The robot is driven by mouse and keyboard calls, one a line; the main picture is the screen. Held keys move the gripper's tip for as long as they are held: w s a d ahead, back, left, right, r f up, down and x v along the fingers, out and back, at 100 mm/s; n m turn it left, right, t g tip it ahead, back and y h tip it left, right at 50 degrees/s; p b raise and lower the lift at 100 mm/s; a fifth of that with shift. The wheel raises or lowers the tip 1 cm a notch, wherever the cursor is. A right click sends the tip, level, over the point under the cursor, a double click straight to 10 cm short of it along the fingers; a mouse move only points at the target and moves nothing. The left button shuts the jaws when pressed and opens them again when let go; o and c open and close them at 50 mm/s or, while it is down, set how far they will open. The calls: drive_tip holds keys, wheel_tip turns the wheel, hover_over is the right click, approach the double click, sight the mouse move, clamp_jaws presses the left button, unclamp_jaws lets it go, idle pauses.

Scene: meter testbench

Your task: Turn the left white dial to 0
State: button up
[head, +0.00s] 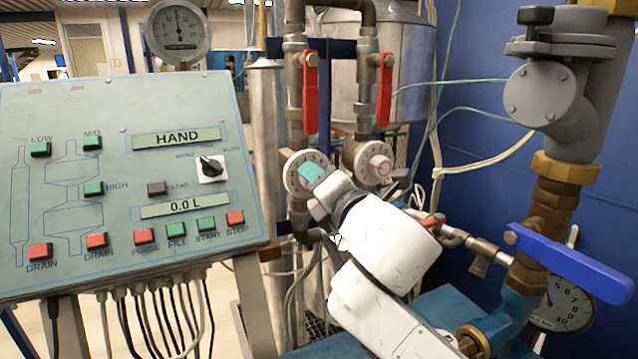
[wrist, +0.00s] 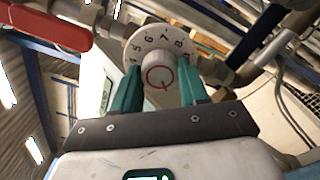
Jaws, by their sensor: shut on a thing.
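The left white dial (head: 292,178) sits on the left pipe below a red lever, its face partly hidden by my gripper (head: 313,174). In the wrist view the dial's numbered face (wrist: 157,42) shows figures around 5, 6, 7 and 8 along its far edge. My gripper (wrist: 160,77) has its two teal fingers on either side of the dial's central knob (wrist: 159,76), which bears a red ring mark. The fingers are shut on the knob. The dial's exact reading cannot be told. The right white dial (head: 379,167) stands apart to the right.
Red levers (head: 311,92) and (head: 385,90) hang above the dials. A control panel (head: 110,190) with buttons stands at left, reading HAND and 0.0 L. A blue-handled valve (head: 570,263) stands at right. A round gauge (head: 178,30) is above the panel.

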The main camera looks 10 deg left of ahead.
drive_tip(key=shift+a+f, duration=0.1)
drive_tip(key=shift+f, duration=0.1)
drive_tip(key=o, duration=1.1)
drive_tip(key=shift+r, duration=0.15)
drive_tip(key=shift+c, duration=0.2)
drive_tip(key=shift+s, duration=0.1)
drive_tip(key=b+v, duration=0.2)
drive_tip(key=v, duration=0.8)
drive_tip(key=shift+s+d, duration=0.25)
drive_tip(key=shift+d, duration=0.1)
